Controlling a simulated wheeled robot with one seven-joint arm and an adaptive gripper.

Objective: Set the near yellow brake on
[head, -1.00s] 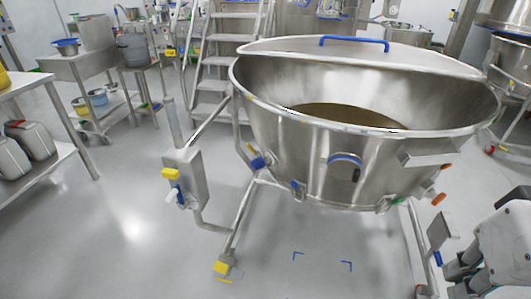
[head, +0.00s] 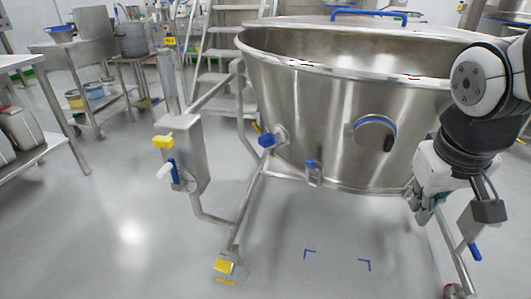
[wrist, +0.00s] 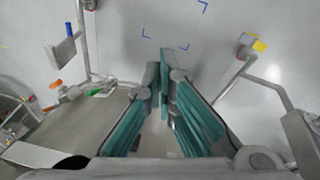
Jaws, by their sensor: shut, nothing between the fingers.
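The near yellow brake (head: 223,266) is a small yellow pedal at the foot of the steel bowl's left leg, just above the floor. It also shows at the upper right of the wrist view (wrist: 259,45). A yellow line lies on the floor beside it. My gripper (head: 425,214) hangs at the right of the head view, beside the bowl's lower right side and well away from the brake. In the wrist view my gripper (wrist: 162,75) points at open floor, its teal-lined fingers shut and empty.
The large steel bowl (head: 310,110) stands on a tubular frame between arm and brake leg. A post box with a yellow knob (head: 163,142) rises left of the leg. Blue corner marks (head: 310,252) lie on clear floor under the bowl. Tables (head: 40,148) stand left.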

